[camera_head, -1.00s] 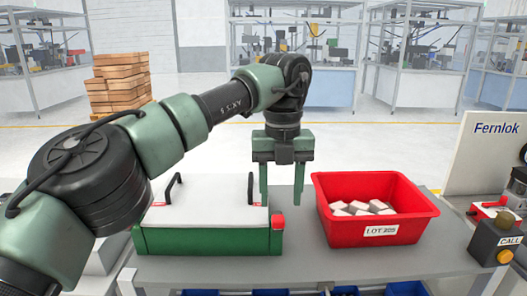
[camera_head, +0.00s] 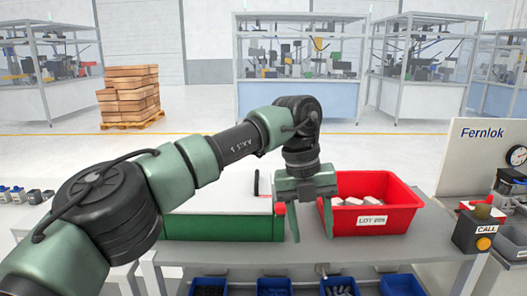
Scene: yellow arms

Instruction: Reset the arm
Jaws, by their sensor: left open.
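My left arm comes in from the left and reaches over the grey table (camera_head: 330,248). My left gripper (camera_head: 312,222) points down with its two fingers spread apart and nothing between them. It hangs in front of the gap between the green box with a white top (camera_head: 225,228) and the red bin (camera_head: 400,192). My right gripper is not in view.
The red bin holds several whitish blocks (camera_head: 350,201). Blue bins (camera_head: 273,286) with parts sit below the table.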

